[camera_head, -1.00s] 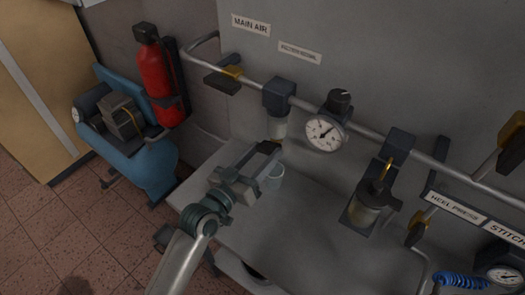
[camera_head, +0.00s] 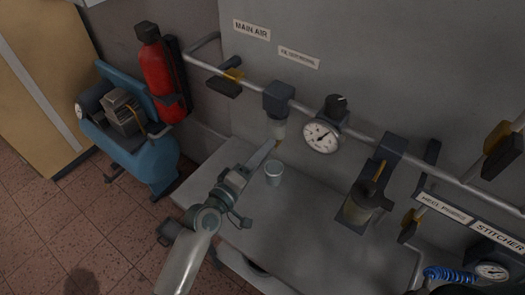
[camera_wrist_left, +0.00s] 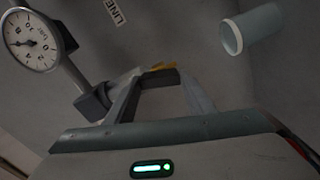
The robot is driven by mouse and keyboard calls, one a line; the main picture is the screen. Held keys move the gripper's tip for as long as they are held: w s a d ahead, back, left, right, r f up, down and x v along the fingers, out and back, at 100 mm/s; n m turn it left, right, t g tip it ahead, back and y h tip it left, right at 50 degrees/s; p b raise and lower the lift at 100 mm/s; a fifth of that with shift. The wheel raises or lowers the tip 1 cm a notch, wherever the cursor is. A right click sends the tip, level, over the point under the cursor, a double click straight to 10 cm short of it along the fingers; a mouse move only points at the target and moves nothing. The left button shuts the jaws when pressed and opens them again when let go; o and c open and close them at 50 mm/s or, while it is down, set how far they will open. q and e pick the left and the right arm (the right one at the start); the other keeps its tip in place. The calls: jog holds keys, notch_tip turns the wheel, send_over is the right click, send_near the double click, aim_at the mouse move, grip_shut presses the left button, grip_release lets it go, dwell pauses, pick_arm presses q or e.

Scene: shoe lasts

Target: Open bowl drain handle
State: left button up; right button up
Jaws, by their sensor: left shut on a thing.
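The filter bowl (camera_head: 278,129) hangs under a dark block on the pipe. A small yellow drain handle (camera_head: 279,143) shows at its lower end. My left gripper (camera_head: 271,147) reaches up to it from the lower left, its fingertips at the handle. In the left wrist view, the yellow handle (camera_wrist_left: 161,67) shows at the tips of the fingers (camera_wrist_left: 165,77), which are shut on it and hide much of it. A clear cup (camera_head: 274,173) stands on the grey bench (camera_head: 310,235) just below and right of the fingers. My right gripper is out of view.
A round gauge (camera_head: 321,136) and a second bowl unit (camera_head: 362,203) sit along the pipe to the right. A red extinguisher (camera_head: 163,75) and a blue compressor (camera_head: 130,140) stand at the left. The bench right of the cup is clear.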

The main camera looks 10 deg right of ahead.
pick_arm(q)
jog(key=n+p, duration=0.1)
jog(key=n, duration=0.2)
jog(key=shift+n, duration=0.3)
dwell(0.4)
jog(key=o, duration=1.1)
jog(key=shift+c, duration=0.2)
jog(key=b+v, duration=0.5)
jog(key=v, duration=1.2)
jog(key=shift+a+b, duration=0.2)
jog(key=shift+b, duration=0.15)
